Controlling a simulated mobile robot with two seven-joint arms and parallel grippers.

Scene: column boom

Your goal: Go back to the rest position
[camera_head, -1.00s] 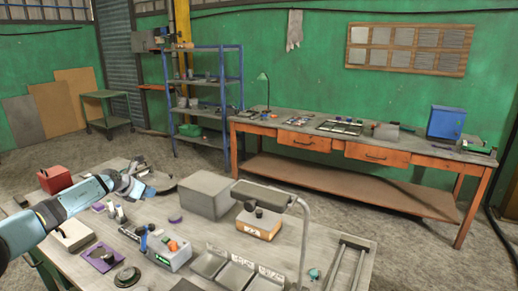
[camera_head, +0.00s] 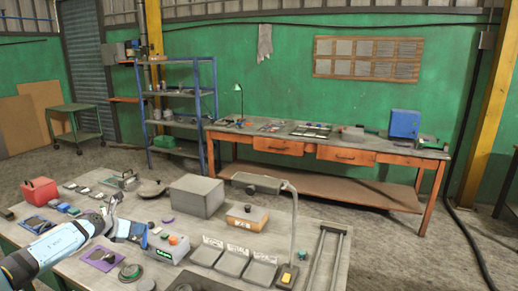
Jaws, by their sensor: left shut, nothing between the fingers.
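My left arm comes in from the lower left, over the near grey table (camera_head: 330,217). Its gripper (camera_head: 131,231) is shut and empty. In the picture it is just left of a grey box with a green front and an orange knob (camera_head: 168,246), and it hides part of the table there. I cannot tell how high it is above the tabletop. My right gripper is not in view.
The table holds a red box (camera_head: 39,191), a large grey box (camera_head: 197,196), an orange-fronted box (camera_head: 246,217), several grey trays (camera_head: 232,262) and a lamp-like stand (camera_head: 294,235). Behind are a blue shelf (camera_head: 180,95) and an orange workbench (camera_head: 330,153). Floor shows between.

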